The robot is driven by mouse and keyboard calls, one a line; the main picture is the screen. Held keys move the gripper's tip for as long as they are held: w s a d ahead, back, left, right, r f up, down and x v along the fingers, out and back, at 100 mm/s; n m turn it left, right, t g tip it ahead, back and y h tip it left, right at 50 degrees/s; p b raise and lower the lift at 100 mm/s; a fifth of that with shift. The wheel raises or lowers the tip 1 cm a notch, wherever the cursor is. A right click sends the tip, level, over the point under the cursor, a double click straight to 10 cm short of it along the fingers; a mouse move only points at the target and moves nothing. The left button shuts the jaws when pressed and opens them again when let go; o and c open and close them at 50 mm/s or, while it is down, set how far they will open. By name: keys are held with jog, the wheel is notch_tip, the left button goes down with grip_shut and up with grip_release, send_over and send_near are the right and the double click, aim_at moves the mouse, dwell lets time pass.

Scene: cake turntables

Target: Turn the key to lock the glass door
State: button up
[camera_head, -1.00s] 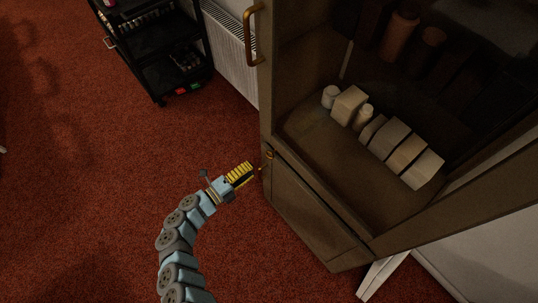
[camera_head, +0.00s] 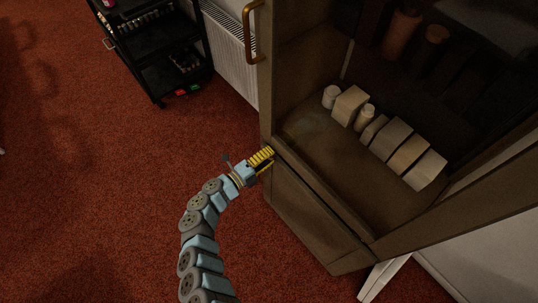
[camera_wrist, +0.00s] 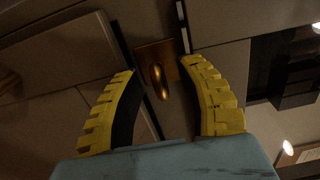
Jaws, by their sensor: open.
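A brass key (camera_wrist: 158,82) stands in a brass plate on the cabinet's front in the wrist view. The cabinet (camera_head: 305,215) has a glass door (camera_head: 370,130) above and a solid lower front. My gripper (camera_head: 268,158) is at the cabinet's left edge, near the bottom of the glass door. In the wrist view my gripper's two yellow ridged fingers (camera_wrist: 160,85) are open, one on each side of the key. No finger clearly touches the key. In the head view the key is hidden by my gripper.
A brass handle (camera_head: 250,33) sticks out higher on the cabinet. White boxes and jars (camera_head: 385,138) stand inside behind the glass. A black trolley (camera_head: 160,70) and a white radiator (camera_head: 230,50) are at the back left. The red carpet (camera_head: 90,190) at left is clear.

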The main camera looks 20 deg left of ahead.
jog(key=shift+s, duration=0.1)
grip_shut()
jog(key=shift+n, duration=0.4)
jog(key=shift+n+p, duration=0.7)
jog(key=shift+n, duration=0.3)
jog(key=n+p, duration=0.1)
jog(key=n, duration=0.6)
jog(key=shift+p, duration=0.4)
jog(key=n, duration=0.2)
jog(key=shift+n, duration=0.4)
jog(key=n, duration=0.5)
jog(key=shift+f+p, duration=0.1)
jog(key=shift+p, duration=0.3)
jog(key=shift+n, duration=0.3)
